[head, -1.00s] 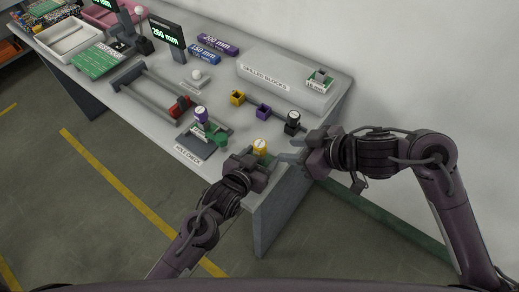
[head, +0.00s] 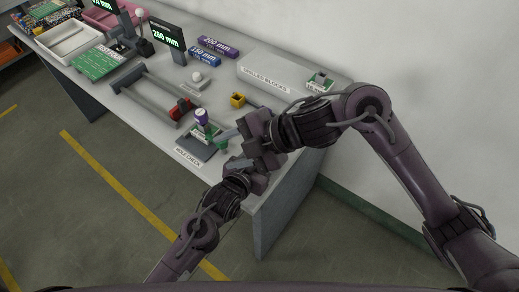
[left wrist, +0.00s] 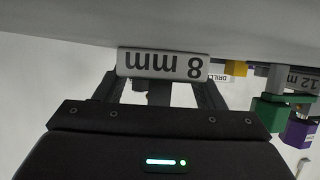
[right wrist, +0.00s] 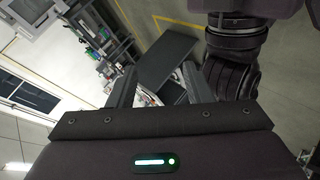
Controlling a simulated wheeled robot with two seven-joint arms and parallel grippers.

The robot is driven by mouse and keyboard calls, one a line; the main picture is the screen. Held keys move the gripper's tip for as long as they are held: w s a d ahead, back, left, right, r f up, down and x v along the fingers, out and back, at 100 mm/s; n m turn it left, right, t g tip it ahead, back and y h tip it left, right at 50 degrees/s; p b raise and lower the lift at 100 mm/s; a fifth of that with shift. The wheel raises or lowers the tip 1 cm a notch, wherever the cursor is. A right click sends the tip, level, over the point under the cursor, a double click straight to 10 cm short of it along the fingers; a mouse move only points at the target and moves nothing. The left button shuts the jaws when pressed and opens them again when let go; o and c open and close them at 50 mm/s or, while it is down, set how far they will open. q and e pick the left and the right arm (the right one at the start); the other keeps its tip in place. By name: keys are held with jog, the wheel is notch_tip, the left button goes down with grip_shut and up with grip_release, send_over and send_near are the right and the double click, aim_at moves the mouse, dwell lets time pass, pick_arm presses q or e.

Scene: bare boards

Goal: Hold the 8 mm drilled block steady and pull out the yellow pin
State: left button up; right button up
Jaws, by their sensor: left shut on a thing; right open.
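The 8 mm drilled block (left wrist: 163,65) shows its label upside down in the left wrist view, between the fingers of my left gripper (left wrist: 158,90), which is shut on it. In the head view, my left gripper (head: 243,164) is low at the table's front edge; my right gripper hides the block there.
A purple-topped pin (head: 201,116) stands at the hole check station (head: 194,150), left of my grippers. A yellow socket (head: 238,100) sits behind. The drilled blocks tray (head: 300,90) holds another block (head: 320,80). A rail fixture (head: 150,95) lies left. Floor is free in front.

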jog(key=s+a+n+g+h, duration=0.3)
jog(key=a+n, duration=0.2)
jog(key=n, duration=1)
jog(key=w+d+n+h, duration=0.2)
jog(key=w+d+n, duration=0.1)
jog(key=n, duration=0.3)
jog(key=w+d+n+t+h, duration=0.1)
jog(key=w+d+n+h, duration=0.2)
jog(key=n, duration=0.3)
jog(key=w+d+n+h, duration=0.2)
jog(key=w+d+n, duration=0.2)
jog(key=n, duration=0.2)
jog(key=shift+w+d+n+h, duration=0.2)
jog(key=shift+d+n+h, duration=0.1)
jog(key=shift+d, duration=0.05)
jog(key=shift+f, duration=4.45)
